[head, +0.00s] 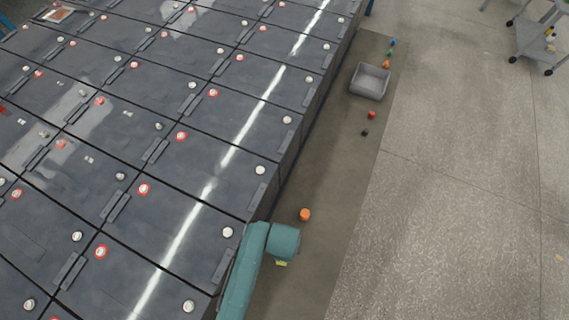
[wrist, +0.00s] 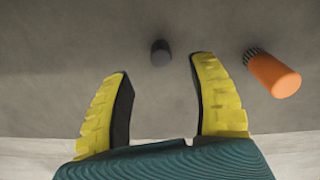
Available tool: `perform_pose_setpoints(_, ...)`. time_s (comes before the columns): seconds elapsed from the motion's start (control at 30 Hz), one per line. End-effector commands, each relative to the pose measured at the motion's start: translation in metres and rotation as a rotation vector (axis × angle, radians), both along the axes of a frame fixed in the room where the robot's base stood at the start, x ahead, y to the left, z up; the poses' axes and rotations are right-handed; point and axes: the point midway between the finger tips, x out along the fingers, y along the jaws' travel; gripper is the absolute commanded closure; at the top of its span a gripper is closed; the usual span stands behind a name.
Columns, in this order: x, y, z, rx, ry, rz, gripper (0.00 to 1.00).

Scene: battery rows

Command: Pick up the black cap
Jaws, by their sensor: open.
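A small black cap (wrist: 161,52) lies on the grey floor mat in the wrist view, at the upper middle. My gripper (wrist: 159,66) is open, with a yellow-backed finger on each side of the picture. The cap shows in the gap between the fingertips, slightly beyond them, and neither finger visibly touches it. In the head view only a yellow bit of my gripper (head: 281,263) shows below the teal arm; the arm hides the rest. I cannot make out this cap beside the gripper there. A small dark piece (head: 365,133) lies farther up the strip.
An orange cylinder (wrist: 275,73) with a black ribbed end lies right of the cap; an orange piece (head: 305,214) also shows in the head view. Battery rows (head: 140,190) wall the left side. A grey bin (head: 370,82) and red piece (head: 371,115) are farther up. Open floor lies right.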

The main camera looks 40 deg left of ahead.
Motion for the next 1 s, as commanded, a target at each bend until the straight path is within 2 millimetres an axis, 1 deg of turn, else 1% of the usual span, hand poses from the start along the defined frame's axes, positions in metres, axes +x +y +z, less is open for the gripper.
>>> perform_pose_setpoints(0.03,0.0,0.0,-0.007,-0.001,0.001,0.0,0.4)
perform_pose_setpoints(0.17,0.0,0.0,-0.02,0.0,0.0,0.0,0.4)
perform_pose_setpoints(0.3,0.0,0.0,-0.047,-0.001,0.001,0.0,0.4)
perform_pose_setpoints(0.4,0.0,0.0,-0.061,0.0,0.0,0.0,0.4)
perform_pose_setpoints(0.5,0.001,0.0,-0.066,0.002,-0.003,0.0,0.4)
perform_pose_setpoints(0.7,0.0,0.0,-0.065,0.002,-0.003,0.0,0.41)
perform_pose_setpoints(0.77,0.0,0.0,-0.065,0.001,-0.002,0.0,0.53)
perform_pose_setpoints(0.8,0.0,0.0,-0.065,0.001,-0.002,0.0,0.6)
perform_pose_setpoints(0.93,0.0,0.0,-0.065,0.001,-0.002,0.0,0.85)
perform_pose_setpoints(0.97,0.0,0.0,-0.065,0.001,-0.002,0.0,0.89)
perform_pose_setpoints(1.0,0.0,0.0,-0.065,0.001,-0.002,0.0,0.89)
